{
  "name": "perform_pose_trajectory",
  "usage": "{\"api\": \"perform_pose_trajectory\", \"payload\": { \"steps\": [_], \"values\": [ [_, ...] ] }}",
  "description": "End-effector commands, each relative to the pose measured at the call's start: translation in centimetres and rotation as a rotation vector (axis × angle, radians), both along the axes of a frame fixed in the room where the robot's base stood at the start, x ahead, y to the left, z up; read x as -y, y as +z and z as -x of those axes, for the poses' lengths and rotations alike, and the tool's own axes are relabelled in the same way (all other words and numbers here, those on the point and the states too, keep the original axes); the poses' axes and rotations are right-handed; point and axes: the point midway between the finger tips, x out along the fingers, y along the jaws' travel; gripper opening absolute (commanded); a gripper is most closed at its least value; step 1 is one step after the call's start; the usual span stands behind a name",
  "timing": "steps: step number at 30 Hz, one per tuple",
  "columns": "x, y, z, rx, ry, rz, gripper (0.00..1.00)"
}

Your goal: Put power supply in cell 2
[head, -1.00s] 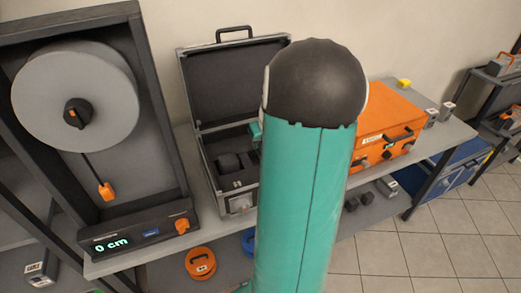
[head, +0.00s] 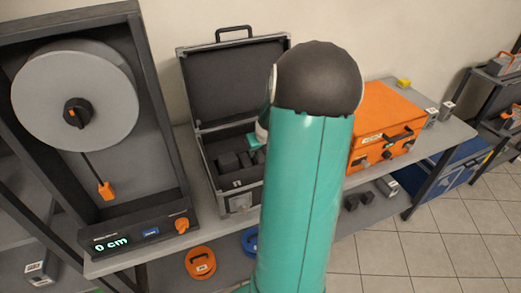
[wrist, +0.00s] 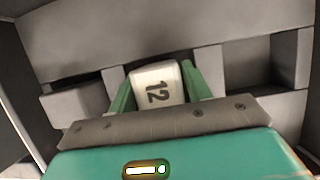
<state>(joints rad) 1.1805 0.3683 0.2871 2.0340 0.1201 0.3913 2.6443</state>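My gripper (wrist: 158,82) shows in the wrist view with a green finger on each side of a pale block marked "12" (wrist: 157,86), apparently the power supply. The fingers look closed against its sides. Grey foam walls with recesses (wrist: 95,45) lie around and beyond it. In the head view the open dark case (head: 235,75) stands on the bench, its lid up. The hand reaches over the right part of its foam interior, mostly hidden behind my teal arm. I cannot read any cell number, nor tell whether the block touches the foam.
An orange case (head: 390,112) stands to the right, with small grey boxes (head: 447,108) and a yellow item (head: 403,83) nearby. Orange (head: 200,262) and blue round items lie on the lower shelf.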

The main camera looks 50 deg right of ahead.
Motion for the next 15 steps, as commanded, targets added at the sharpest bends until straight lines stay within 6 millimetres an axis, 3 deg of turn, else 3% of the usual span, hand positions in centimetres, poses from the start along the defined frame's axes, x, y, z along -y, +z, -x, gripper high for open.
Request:
{"api": "perform_pose_trajectory", "payload": {
  "steps": [8,15],
  "values": [
    [-0.1,1.4,0.3,0.0,-0.001,0.003,0.49],
    [-1.0,5.7,1.8,0.002,-0.001,0.007,0.49]
  ]
}}
